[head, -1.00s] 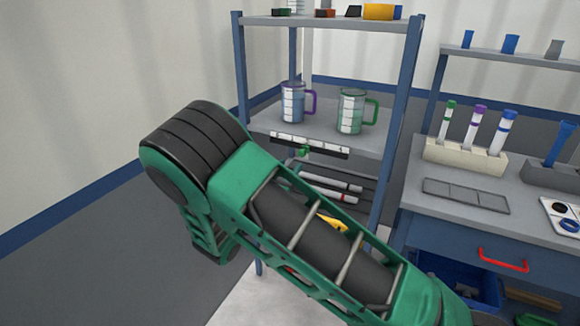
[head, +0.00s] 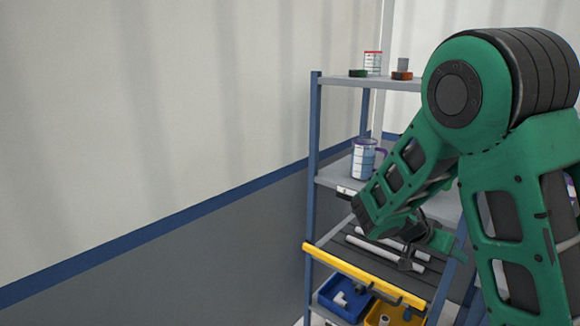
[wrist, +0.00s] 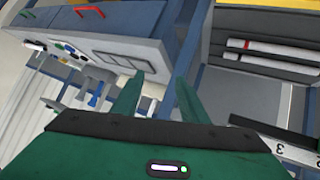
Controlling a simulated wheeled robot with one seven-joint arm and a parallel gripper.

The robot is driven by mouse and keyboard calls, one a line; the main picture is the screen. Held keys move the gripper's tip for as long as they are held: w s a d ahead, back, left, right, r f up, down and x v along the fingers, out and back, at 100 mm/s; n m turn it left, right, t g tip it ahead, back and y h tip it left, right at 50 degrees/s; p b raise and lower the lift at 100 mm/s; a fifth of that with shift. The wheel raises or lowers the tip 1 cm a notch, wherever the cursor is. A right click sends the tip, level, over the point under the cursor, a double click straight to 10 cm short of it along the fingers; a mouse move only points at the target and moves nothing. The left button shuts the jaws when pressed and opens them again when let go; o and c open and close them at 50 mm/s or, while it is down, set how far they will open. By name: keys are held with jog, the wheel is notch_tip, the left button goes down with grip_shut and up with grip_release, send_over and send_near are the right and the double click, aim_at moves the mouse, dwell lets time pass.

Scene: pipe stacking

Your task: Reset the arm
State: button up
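My green arm fills the right of the head view and bends down in front of the shelf rack. My gripper (wrist: 157,98) shows two green fingers held apart in the wrist view, with nothing between them, so it is open and empty. In the head view my gripper (head: 450,246) is small and partly confused with the wrist, beside the rack's pipe shelf.
The rack's blue post (head: 314,140) stands left of my arm. A yellow bar (head: 365,275) runs along the front, above a blue bin (head: 343,300) and a yellow bin (head: 393,315). The wrist view shows a drawer with a red handle (wrist: 90,11).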

jog(key=s+d+r+n+g+y, duration=0.15)
jog(key=s+y, duration=0.25)
jog(key=s, duration=0.8)
jog(key=s+d+r+n+g+y, duration=0.15)
jog(key=s+y, duration=0.25)
jog(key=s, duration=0.7)
jog(key=s+a+r+n+y, duration=0.1)
jog(key=s+a+n+y, duration=0.1)
jog(key=s+a, duration=0.3)
jog(key=s, duration=0.4)
jog(key=shift+s+r, duration=0.3)
jog(key=shift+r, duration=0.05)
jog(key=shift+w+d+f, duration=0.1)
jog(key=shift+w+f, duration=0.15)
jog(key=shift+w, duration=0.4)
